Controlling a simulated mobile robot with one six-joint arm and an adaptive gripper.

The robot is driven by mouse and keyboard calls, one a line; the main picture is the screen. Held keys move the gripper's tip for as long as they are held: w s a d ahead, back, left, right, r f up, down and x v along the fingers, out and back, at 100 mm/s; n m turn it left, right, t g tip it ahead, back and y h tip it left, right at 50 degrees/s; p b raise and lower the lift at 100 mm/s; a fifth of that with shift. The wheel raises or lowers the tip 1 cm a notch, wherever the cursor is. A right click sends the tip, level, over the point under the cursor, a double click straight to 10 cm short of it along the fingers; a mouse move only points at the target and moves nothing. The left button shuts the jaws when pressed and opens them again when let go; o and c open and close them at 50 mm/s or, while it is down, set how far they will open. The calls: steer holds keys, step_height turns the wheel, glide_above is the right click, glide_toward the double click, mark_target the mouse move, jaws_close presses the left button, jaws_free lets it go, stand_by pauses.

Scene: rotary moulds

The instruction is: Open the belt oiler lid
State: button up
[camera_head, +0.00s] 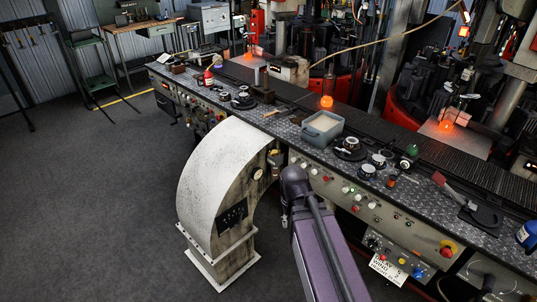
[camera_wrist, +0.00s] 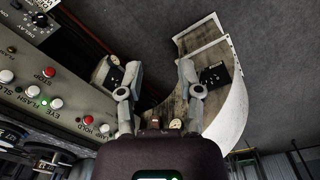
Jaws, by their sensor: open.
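My gripper (camera_wrist: 150,76) is open in the wrist view, its two fingers spread wide with nothing held between the tips. A small brass-coloured fitting (camera_head: 275,158) sits on the bench front beside the tall curved white housing (camera_head: 222,172); it may be the belt oiler, but I cannot make out its lid or whether that is shut. In the wrist view a small round metal part (camera_wrist: 153,122) shows low between the fingers. The curved housing (camera_wrist: 226,112) lies behind the right finger there. My purple arm reaches up to the bench front in the head view.
The long workbench (camera_head: 282,127) carries a grey tub (camera_head: 322,129), several moulds and tools. Its front panel (camera_wrist: 55,115) of buttons and knobs is close on the left in the wrist view. Glowing glass (camera_head: 327,102) stands on the conveyor. Floor (camera_head: 100,210) is clear at left.

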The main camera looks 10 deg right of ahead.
mark_target(273, 151)
steer(key=w+f+n+t+h+b, duration=0.1)
steer(key=w+f+n+h+b, duration=0.25)
steer(key=w, duration=0.35)
steer(key=w+f+n+h+b, duration=0.2)
steer(key=w+n+b, duration=0.25)
steer(key=w, duration=0.35)
steer(key=w+f+n+t+h+b, duration=0.1)
steer(key=w+f+n+h+b, duration=0.2)
steer(key=w+b, duration=0.3)
steer(key=w+a+n+t+h+b, duration=0.1)
steer(key=w+a+n+h+b, duration=0.1)
steer(key=w, duration=0.4)
steer(key=w+a+r+n+t+h+b, duration=0.1)
steer(key=w+a+n+t+h+b, duration=0.1)
steer(key=w+a+n+h+b, duration=0.1)
steer(key=w+a+n+t+h+b, duration=0.1)
steer(key=w+a+n+h+b, duration=0.1)
steer(key=w+a+n+b, duration=0.3)
steer(key=shift+w+a+r+h, duration=0.1)
steer(key=shift+w+a, duration=0.25)
steer(key=shift+w, duration=0.4)
steer(key=shift+w+a+r+h, duration=0.15)
steer(key=shift+w+a, duration=0.15)
steer(key=shift+w, duration=0.45)
steer(key=shift+w+a+r+h, duration=0.1)
steer(key=shift+w+a, duration=0.25)
steer(key=shift+w, duration=0.4)
steer(key=shift+w+a+r+n, duration=0.1)
steer(key=shift+a+r+n, duration=0.1)
steer(key=shift+a+n, duration=0.1)
